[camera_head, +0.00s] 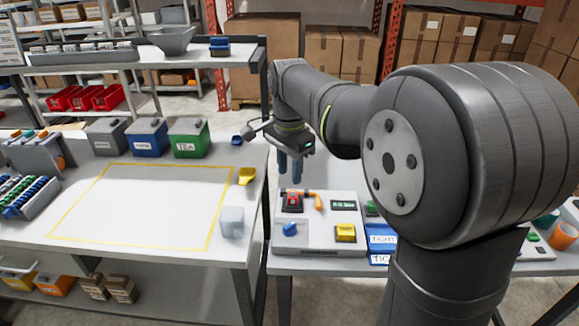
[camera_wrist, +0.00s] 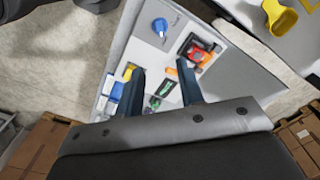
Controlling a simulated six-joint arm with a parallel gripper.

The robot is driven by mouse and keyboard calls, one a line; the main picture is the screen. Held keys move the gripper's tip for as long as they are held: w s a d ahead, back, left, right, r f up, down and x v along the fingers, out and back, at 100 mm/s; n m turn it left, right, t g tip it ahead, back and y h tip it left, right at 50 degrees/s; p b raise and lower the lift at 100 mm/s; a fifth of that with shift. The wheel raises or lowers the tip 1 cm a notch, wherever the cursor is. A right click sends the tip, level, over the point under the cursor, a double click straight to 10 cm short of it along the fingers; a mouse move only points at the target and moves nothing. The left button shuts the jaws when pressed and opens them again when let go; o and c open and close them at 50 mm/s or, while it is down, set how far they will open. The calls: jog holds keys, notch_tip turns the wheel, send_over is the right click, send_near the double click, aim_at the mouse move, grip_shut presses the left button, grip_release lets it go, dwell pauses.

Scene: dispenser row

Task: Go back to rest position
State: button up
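My gripper (camera_head: 290,171) hangs with its fingers pointing down above the back of the grey control panel (camera_head: 325,237). In the wrist view its two dark fingers (camera_wrist: 160,72) stand apart with nothing between them, and the panel (camera_wrist: 176,30) shows below. The panel carries a red switch (camera_head: 292,201) with an orange lever, a blue knob (camera_head: 290,229), a yellow button (camera_head: 345,232) and a green display (camera_head: 343,205). The fingertips appear clear of the panel.
On the left table, a yellow scoop (camera_head: 246,176) and a pale translucent cube (camera_head: 232,222) lie near the right edge. Grey, blue (camera_head: 147,139) and green (camera_head: 188,138) bins stand behind the yellow-outlined area. A shelf with a grey hopper (camera_head: 171,41) rises behind.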

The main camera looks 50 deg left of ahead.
aim_at(289, 225)
jog(key=shift+r, duration=0.15)
dwell(0.5)
notch_tip(289, 225, down, 18)
jog(key=shift+r, duration=0.25)
dwell(0.3)
